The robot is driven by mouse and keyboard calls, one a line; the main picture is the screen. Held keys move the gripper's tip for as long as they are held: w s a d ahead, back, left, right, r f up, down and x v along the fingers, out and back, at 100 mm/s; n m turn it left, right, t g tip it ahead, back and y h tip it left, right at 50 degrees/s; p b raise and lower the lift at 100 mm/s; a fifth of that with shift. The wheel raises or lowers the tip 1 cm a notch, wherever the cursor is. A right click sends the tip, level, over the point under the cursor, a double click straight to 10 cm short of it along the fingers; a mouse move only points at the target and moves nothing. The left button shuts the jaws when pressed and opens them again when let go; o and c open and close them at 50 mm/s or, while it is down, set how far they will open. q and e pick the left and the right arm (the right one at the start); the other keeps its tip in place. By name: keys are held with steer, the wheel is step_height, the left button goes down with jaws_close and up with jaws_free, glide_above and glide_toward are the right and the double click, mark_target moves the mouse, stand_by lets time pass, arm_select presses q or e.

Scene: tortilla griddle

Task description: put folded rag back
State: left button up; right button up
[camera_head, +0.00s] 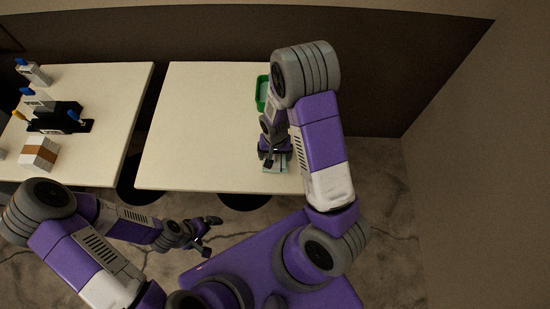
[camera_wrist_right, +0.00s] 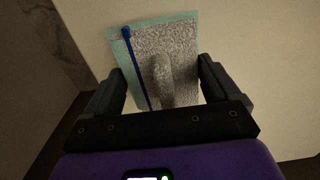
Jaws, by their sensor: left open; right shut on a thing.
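The folded rag (camera_wrist_right: 185,40) looks like a grey speckled cloth with a raised ridge, lying over a pale teal edge. My right gripper (camera_wrist_right: 162,70) is shut on it, with the ridge between the fingers. In the head view my right gripper (camera_head: 274,156) is low over the front right part of the right table, and a pale teal edge (camera_head: 276,169) shows under it. My left gripper (camera_head: 206,236) is open and empty, over the floor in front of the tables.
A green-rimmed tray (camera_head: 261,94) stands at the back of the right table (camera_head: 200,120), partly hidden by my right arm. A thin blue stick (camera_wrist_right: 134,62) lies along the rag. The left table (camera_head: 105,100) holds a black rack (camera_head: 62,124) and a white-brown box (camera_head: 39,152).

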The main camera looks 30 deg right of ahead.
steer(key=shift+w+f, duration=0.1)
steer(key=shift+f, duration=1.4)
steer(key=shift+b, duration=0.3)
steer(key=o, duration=0.9)
steer(key=shift+f, duration=0.2)
steer(key=shift+o, duration=0.8)
steer(key=shift+a+r, duration=0.1)
steer(key=shift+r, duration=0.05)
steer(key=shift+r, duration=0.35)
step_height(320, 180, up, 12)
steer(key=p, duration=0.3)
steer(key=shift+f, duration=0.2)
